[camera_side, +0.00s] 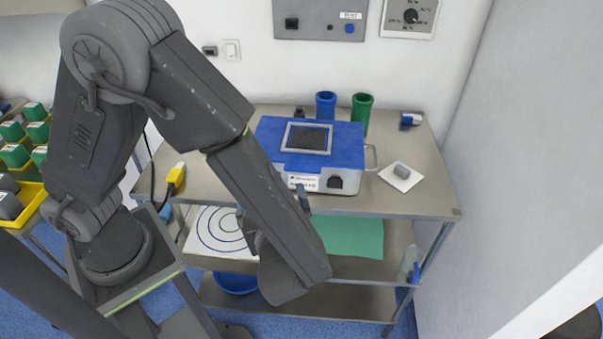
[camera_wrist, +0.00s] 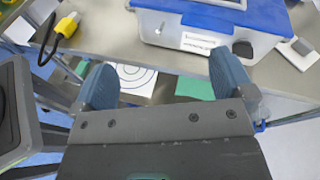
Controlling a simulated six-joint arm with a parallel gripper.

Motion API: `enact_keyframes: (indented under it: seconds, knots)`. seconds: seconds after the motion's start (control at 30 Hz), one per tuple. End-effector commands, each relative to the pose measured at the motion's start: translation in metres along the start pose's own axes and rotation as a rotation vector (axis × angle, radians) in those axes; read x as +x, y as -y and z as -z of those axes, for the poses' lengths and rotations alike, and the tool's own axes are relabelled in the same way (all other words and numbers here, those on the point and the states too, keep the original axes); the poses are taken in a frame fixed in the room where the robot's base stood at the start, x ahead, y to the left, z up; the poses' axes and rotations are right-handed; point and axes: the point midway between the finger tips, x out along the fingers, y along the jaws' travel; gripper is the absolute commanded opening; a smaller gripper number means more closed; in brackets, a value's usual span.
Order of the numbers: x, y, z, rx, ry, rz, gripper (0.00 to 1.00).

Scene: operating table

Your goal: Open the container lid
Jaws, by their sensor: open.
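The container (camera_side: 352,182) is a pale box with a blue lid (camera_side: 268,133) that sits shut on it, on the metal table's top. The lid has a grey-framed dark window. A label and a dark latch (camera_side: 335,182) are on the front face, and a metal handle (camera_side: 371,157) is on the right side. In the wrist view the container (camera_wrist: 165,28) is at the top, its far part cut off. My gripper (camera_wrist: 163,66) is open and empty, with blue-grey fingers spread apart. It is in front of the container, apart from it. The arm partly hides the gripper in the side view.
Blue (camera_side: 326,105) and green (camera_side: 362,112) cups stand behind the container. A small grey block (camera_side: 402,170) lies on a white square at right. A yellow connector (camera_side: 175,176) with a black cable is at left. A lower shelf holds a target sheet and green cloth (camera_side: 350,237).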

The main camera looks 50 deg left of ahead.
Motion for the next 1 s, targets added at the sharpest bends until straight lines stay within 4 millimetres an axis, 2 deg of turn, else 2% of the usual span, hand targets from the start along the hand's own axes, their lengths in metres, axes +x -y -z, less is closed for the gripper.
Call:
enact_keyframes:
  seconds: [0.03,0.2,0.4,0.57,1.0]
  knots:
    - [-0.008,0.005,0.012,0.061,0.047,0.075,1.00]
    - [-0.026,0.017,0.035,0.174,0.157,0.247,1.00]
    - [-0.027,0.023,0.041,0.203,0.192,0.300,1.00]
    - [-0.005,0.029,0.037,0.202,0.190,0.294,1.00]
    - [0.076,0.055,0.024,0.201,0.188,0.292,1.00]
